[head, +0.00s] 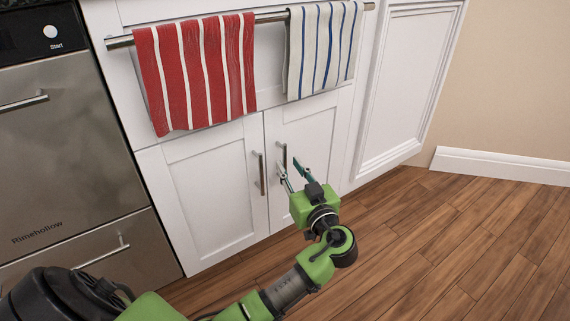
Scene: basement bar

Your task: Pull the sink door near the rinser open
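The white sink cabinet has two closed doors side by side. The left sink door (211,187), the one nearer the steel rinser (66,150), has a vertical metal handle (262,174) by its right edge. The right sink door (312,135) has a similar handle (284,154) by its left edge. My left gripper (289,164) is in front of the right door, its two fingers apart and pointing at that door's handle. The fingertips look close to the handle's lower part; I cannot tell whether they touch it. My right gripper is not in view.
A red striped towel (195,72) and a white-and-blue striped towel (324,45) hang from a metal rail (270,17) above the doors. A white panel (402,80) stands to the right. The wooden floor (455,245) is clear at the right.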

